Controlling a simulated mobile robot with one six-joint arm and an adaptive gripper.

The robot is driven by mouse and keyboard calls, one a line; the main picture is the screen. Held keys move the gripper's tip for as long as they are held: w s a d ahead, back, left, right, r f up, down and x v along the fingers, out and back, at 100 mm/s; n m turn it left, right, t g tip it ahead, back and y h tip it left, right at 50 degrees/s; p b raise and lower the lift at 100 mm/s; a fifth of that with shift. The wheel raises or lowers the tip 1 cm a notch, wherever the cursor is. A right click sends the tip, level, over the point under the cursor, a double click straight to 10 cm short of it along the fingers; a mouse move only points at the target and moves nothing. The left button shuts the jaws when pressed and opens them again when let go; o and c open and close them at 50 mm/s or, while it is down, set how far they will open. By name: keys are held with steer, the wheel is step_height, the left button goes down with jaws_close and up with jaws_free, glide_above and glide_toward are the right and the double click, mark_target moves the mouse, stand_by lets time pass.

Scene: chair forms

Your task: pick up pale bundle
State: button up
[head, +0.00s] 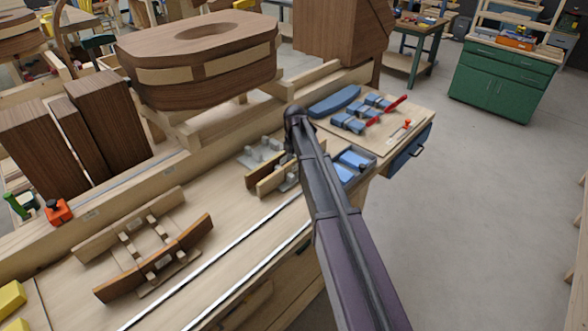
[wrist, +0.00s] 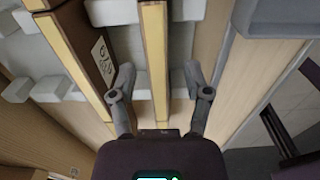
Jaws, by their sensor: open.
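In the wrist view my gripper (wrist: 158,75) is open, with one finger on each side of a narrow upright strip piece (wrist: 154,50) that has a pale yellow top edge and brown side. This piece may be the pale bundle; I cannot tell for sure. No finger clearly touches it. A similar dark-sided piece (wrist: 75,50) with a printed label stands to its left. Both stand among light grey fixture blocks (wrist: 118,12). In the head view the brown and pale pieces (head: 268,183) sit in the grey fixture on the bench, and my arm hides most of the gripper.
A second form with curved brown pieces (head: 183,240) lies at the left of the bench (head: 235,225). A blue tray (head: 352,160) stands just right of the gripper, with blue and red clamps (head: 370,108) behind it. A large wooden form (head: 200,75) rises behind.

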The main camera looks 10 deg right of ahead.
mark_target(295, 160)
stand_by(0.4)
jaws_close()
steer(key=shift+r, duration=0.2)
step_height(295, 160, up, 10)
steer(key=p, duration=1)
steer(key=shift+f, duration=0.2)
stand_by(0.8)
